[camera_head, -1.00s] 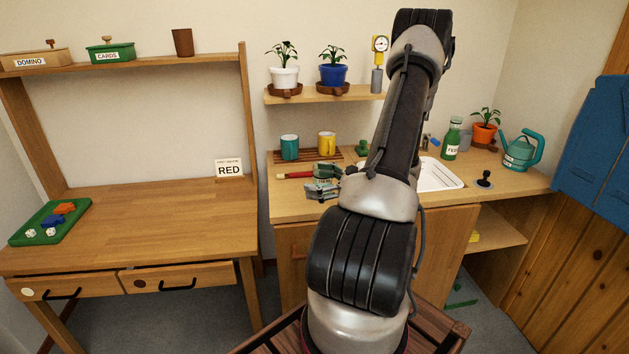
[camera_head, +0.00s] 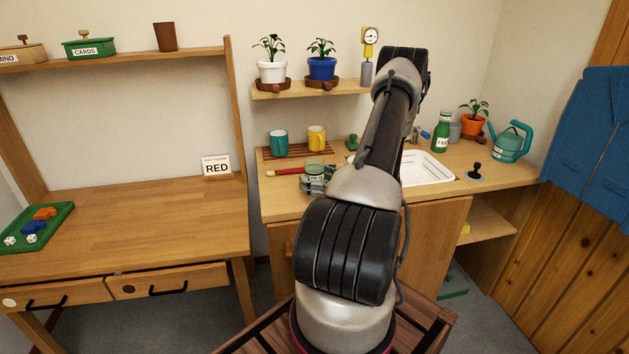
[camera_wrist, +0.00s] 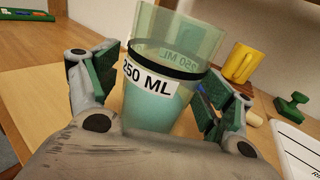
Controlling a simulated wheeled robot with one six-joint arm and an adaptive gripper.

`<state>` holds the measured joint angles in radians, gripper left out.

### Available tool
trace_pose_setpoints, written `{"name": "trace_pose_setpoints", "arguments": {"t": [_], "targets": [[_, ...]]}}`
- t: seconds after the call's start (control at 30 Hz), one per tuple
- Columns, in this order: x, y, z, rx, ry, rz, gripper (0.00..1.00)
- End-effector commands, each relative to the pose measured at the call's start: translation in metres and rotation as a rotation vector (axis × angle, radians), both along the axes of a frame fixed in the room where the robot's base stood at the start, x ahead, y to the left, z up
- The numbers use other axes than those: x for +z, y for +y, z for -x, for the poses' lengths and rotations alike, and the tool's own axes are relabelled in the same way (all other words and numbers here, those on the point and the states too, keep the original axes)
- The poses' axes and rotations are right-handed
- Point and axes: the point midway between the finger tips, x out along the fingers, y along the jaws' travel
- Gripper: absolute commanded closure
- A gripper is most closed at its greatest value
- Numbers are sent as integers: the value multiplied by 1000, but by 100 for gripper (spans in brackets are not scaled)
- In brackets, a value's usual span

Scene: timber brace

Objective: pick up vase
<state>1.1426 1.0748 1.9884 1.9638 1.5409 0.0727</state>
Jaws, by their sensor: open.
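A see-through greenish glass vessel (camera_wrist: 150,105) with a black band and a "250 ML" label stands upright between the fingers of my gripper (camera_wrist: 160,75) in the wrist view. The fingers are open, one on each side; no firm grip shows. Its lower part is hidden behind my gripper's body. In the head view my gripper (camera_head: 317,182) is low over the wooden counter, with the glass vessel (camera_head: 315,163) just behind it. No thing is marked as a vase; a brown tapered pot (camera_head: 166,37) also stands on the upper left shelf.
A red-handled tool (camera_head: 283,172) lies left of my gripper. Teal (camera_head: 278,143) and yellow (camera_head: 316,138) mugs stand on a slatted rack behind. The desk (camera_head: 130,225) is mostly clear.

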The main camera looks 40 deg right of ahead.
Motion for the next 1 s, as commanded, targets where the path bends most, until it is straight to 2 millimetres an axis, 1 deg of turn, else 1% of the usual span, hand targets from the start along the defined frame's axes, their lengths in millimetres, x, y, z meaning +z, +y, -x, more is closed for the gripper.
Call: {"name": "trace_pose_setpoints", "arguments": {"t": [0.17,0.2,0.37,0.4,0.5,0.7,0.8,0.93,1.0], "targets": [[0,0,0,0,0,0,19],[0,0,0,0,0,0,26],[0,0,0,0,0,0,55],[0,0,0,0,0,0,62],[0,0,0,1,0,0,78],[1,0,0,1,-1,1,78],[4,0,0,1,-1,1,78],[18,0,0,1,-1,4,78],[31,0,0,1,-2,4,78]]}}
